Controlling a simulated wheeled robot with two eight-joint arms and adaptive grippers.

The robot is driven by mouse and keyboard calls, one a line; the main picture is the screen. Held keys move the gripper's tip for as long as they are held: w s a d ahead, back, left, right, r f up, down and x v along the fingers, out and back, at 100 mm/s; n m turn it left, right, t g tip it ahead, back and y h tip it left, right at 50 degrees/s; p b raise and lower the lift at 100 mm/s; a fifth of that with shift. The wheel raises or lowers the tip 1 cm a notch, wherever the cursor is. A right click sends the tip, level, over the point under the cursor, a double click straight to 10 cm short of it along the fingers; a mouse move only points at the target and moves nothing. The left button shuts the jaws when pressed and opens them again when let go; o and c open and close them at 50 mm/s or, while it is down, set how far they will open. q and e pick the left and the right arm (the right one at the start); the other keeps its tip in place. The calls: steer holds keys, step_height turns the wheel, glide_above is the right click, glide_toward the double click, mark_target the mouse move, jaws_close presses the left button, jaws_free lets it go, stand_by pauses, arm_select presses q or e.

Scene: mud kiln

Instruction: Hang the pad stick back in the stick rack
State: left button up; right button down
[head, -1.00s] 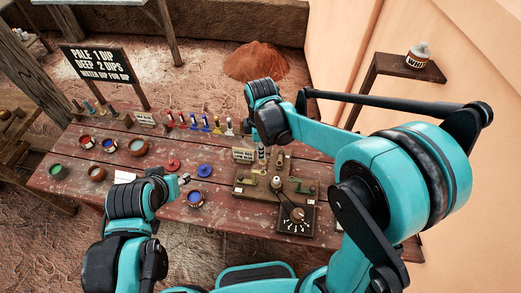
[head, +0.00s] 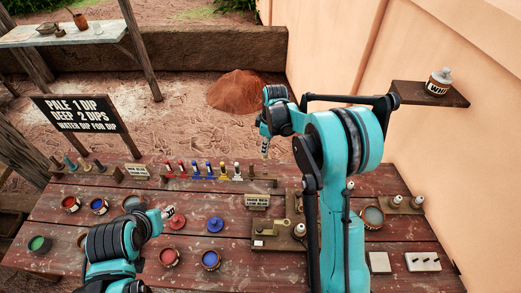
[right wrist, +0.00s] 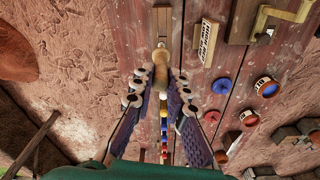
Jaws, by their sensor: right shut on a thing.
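My right gripper (head: 265,138) is shut on the pad stick (head: 265,153), which hangs below the fingers above the back of the table. In the right wrist view the fingers (right wrist: 160,84) close around its tan wooden shaft (right wrist: 160,68). The stick rack (head: 222,179) is a low wooden rail at the table's back, with red, blue, yellow and white-topped sticks; its right end looks bare. The held stick is over or near that end; I cannot tell whether they touch. My left gripper (head: 170,212) is low over the table's left half; its jaws are too small to judge.
A small sign (head: 257,202) stands just in front of the rack's right end. A brass-fitted wooden device (head: 285,235) is at the right. Paint bowls (head: 71,204) and a red lid (head: 177,222) lie on the left. A second rack (head: 85,170) stands at the back left.

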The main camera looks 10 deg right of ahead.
mark_target(266, 158)
steer(key=shift+s+d+f+b, duration=0.15)
steer(key=shift+f+b, duration=0.35)
steer(key=shift+f, duration=0.2)
step_height(266, 158, down, 3)
steer(key=shift+b, duration=0.85)
steer(key=shift+f+b, duration=0.3)
steer(key=shift+f, duration=0.35)
steer(key=shift+b, duration=0.5)
steer(key=shift+f, duration=0.1)
steer(key=shift+f+b, duration=0.5)
steer(key=shift+b, duration=0.1)
steer(key=shift+f, duration=0.15)
steer(key=shift+f+b, duration=0.65)
steer(key=shift+b, duration=0.05)
steer(key=shift+f, duration=0.15)
